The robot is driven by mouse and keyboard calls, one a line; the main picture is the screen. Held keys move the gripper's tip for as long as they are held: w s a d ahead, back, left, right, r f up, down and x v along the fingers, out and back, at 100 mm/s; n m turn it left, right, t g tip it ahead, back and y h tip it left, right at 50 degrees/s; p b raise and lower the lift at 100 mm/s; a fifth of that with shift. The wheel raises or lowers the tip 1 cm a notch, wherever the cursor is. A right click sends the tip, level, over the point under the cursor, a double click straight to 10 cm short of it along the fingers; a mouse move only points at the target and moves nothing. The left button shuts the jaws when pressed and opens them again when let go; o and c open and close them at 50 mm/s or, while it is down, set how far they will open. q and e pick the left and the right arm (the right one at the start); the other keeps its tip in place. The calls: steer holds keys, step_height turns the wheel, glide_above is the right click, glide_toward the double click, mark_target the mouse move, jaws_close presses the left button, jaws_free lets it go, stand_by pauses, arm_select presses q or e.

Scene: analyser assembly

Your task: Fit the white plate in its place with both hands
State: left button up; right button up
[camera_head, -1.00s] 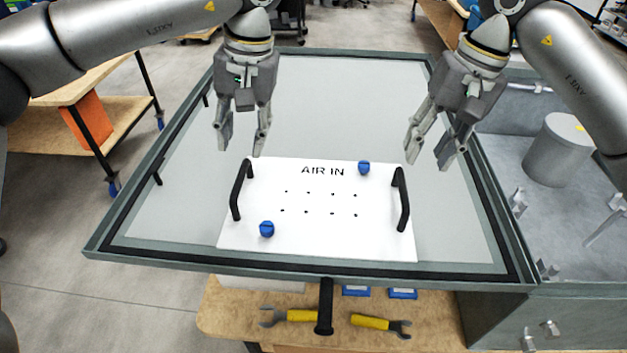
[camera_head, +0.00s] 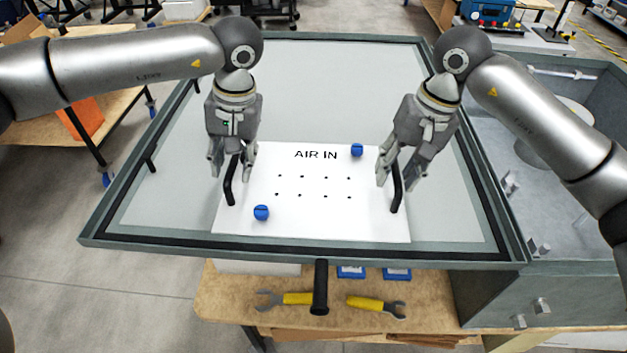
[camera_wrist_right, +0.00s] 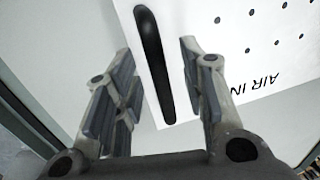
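The white plate (camera_head: 320,218) lies flat on the grey framed panel, with "AIR IN" printed near its far edge, several small holes, two blue knobs and two black handles. My left gripper (camera_head: 231,170) is open, its fingers on either side of the upper part of the left black handle (camera_head: 229,188). My right gripper (camera_head: 397,178) is open over the right black handle (camera_head: 397,195). In the right wrist view that handle (camera_wrist_right: 153,60) runs between the two spread fingers (camera_wrist_right: 160,95). Whether the fingers touch the handles cannot be told.
The grey panel's raised rim (camera_head: 300,256) surrounds the plate, with a black handle (camera_head: 320,288) at its front edge. Two yellow-handled wrenches (camera_head: 297,298) lie on the wooden bench below. A grey housing (camera_head: 545,130) stands open at the right. The panel's far half is clear.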

arm_select(q)
steer(key=shift+f, duration=0.45)
arm_select(e)
steer(key=shift+a+f, duration=0.1)
steer(key=shift+f, duration=0.35)
arm_select(q)
jaws_close()
arm_select(e)
jaws_close()
arm_select(q)
steer(key=shift+r, duration=0.1)
arm_select(e)
steer(key=shift+r, duration=0.1)
